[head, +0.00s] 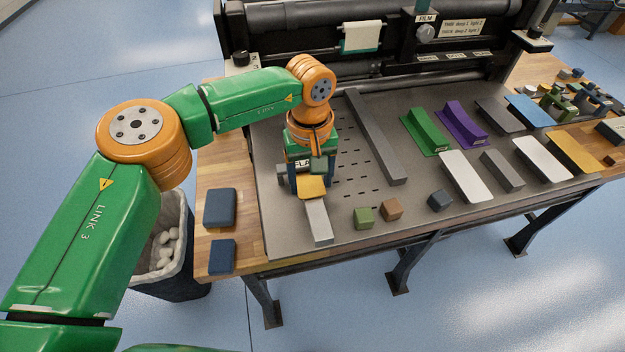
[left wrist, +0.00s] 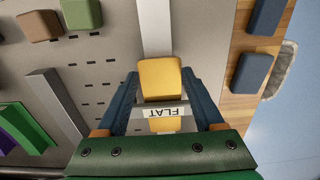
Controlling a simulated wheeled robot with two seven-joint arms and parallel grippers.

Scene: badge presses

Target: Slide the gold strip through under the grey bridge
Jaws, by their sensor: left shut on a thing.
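The gold strip (head: 313,187) lies between the fingers of my left gripper (head: 306,180), near the front left of the grey metal plate. In the left wrist view the gold strip (left wrist: 160,78) shows on both sides of a grey crosspiece labelled FLAT (left wrist: 163,112), which looks like the grey bridge. My left gripper (left wrist: 160,92) is shut with a finger on each side of the strip. Its exact contact is partly hidden by the crosspiece. A light grey bar (head: 318,222) lies in line with the strip, toward the plate's front edge. My right gripper is not in view.
A long grey bar (head: 375,138) lies right of the gripper. Small green (head: 363,217), brown (head: 391,209) and dark (head: 440,200) blocks sit along the front. Green (head: 425,130) and purple (head: 462,124) bridge-like pieces stand farther right. Dark blue blocks (head: 220,207) lie on wood at left.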

